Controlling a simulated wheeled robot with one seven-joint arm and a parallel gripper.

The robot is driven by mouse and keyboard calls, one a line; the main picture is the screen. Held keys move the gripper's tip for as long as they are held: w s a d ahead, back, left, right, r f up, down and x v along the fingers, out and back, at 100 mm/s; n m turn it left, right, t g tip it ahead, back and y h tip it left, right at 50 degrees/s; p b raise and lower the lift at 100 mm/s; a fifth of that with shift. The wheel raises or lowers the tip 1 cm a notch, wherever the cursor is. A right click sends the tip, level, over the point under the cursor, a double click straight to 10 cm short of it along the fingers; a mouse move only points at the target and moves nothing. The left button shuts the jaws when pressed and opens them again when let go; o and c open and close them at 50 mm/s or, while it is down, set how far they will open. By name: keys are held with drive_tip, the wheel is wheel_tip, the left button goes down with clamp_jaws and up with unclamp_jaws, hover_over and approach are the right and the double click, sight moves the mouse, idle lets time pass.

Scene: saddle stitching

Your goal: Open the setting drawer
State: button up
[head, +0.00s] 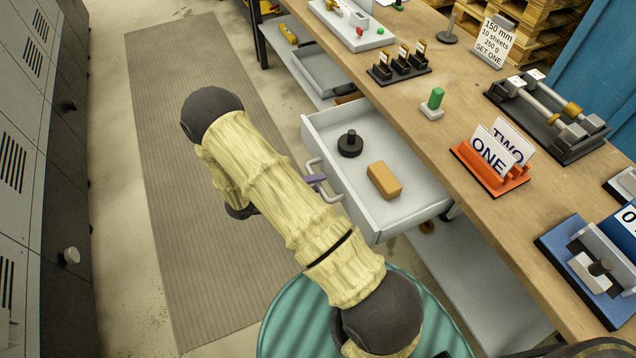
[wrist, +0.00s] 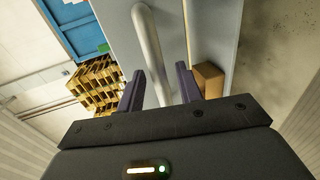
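The white drawer (head: 335,128) under the workbench stands pulled out, its inside in plain view. I cannot read a label naming it as the setting drawer. It holds a round black weight with a knob (head: 350,144) and a tan block (head: 384,180). Its light bar handle (head: 331,194) is on the front. My gripper is mostly hidden behind my arm in the head view; a purple finger shows at the handle. In the wrist view my gripper (wrist: 161,84) has its fingers apart, with the handle bar (wrist: 147,35) between them and a gap on the right.
The workbench top (head: 455,150) carries an orange card holder (head: 490,170), a green-knobbed piece (head: 434,103), a black fixture (head: 545,115) and a blue-based device (head: 590,270). A grey tray (head: 325,75) sits on the shelf beyond. Lockers (head: 50,150) line the left; the floor mat (head: 170,120) is clear.

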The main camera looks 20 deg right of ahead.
drive_tip(key=v, duration=1.6)
drive_tip(key=shift+a, duration=0.1)
drive_tip(key=w+d+r+t+y, duration=0.2)
drive_tip(key=w+r+t+y, duration=0.7)
drive_tip(key=w+r+y, duration=0.4)
drive_tip(key=s+d+r+g+y, duration=0.1)
drive_tip(key=s+d+g, duration=0.3)
drive_tip(key=s, duration=0.8)
drive_tip(key=s+d+r+g+y, duration=0.2)
drive_tip(key=s+d+g, duration=0.15)
drive_tip(key=s, duration=0.75)
wheel_tip(320, 180, up, 16)
drive_tip(key=p, duration=1.6)
drive_tip(key=shift+w+f, duration=0.15)
drive_tip(key=shift+w, duration=0.05)
